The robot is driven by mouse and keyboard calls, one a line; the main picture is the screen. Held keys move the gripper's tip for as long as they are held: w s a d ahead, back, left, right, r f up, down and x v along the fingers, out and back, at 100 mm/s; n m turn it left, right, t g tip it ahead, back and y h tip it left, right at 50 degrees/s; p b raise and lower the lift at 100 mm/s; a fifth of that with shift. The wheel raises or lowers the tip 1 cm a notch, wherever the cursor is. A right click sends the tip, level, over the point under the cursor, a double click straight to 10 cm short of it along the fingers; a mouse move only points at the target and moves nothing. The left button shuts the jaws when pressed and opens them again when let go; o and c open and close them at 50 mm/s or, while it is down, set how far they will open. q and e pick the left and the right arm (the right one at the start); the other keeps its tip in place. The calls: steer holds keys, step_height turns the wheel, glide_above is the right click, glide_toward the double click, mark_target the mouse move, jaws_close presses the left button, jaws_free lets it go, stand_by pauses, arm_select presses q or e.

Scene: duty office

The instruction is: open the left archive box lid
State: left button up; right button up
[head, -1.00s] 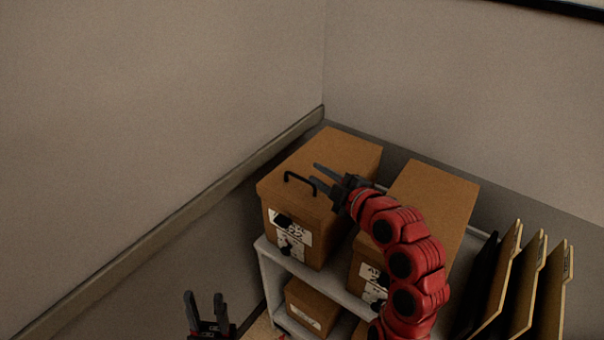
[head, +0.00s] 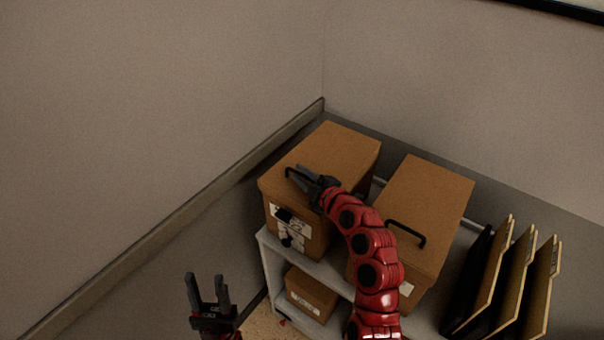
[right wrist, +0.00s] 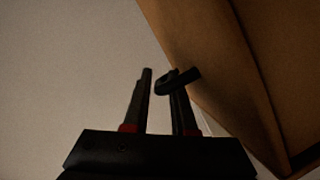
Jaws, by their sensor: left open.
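The left archive box (head: 345,152) is brown cardboard with a closed lid, on the shelf unit near the corner. Its black lid handle (head: 287,173) stands at the front edge of the lid, partly hidden by my right gripper (head: 302,172). That gripper is at the handle with its fingers apart. In the right wrist view the dark handle (right wrist: 186,79) crosses the tip of one finger of my right gripper (right wrist: 160,82); I cannot tell whether they touch. My left gripper (head: 207,281) is open and empty, low in the head view, away from the box.
A second closed box (head: 432,190) with a black handle (head: 405,233) stands to the right, behind my right arm. Several upright folders (head: 515,285) are further right. A smaller box (head: 310,293) sits on the lower shelf. Walls close in behind and to the left.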

jaws_close()
stand_by(1.4)
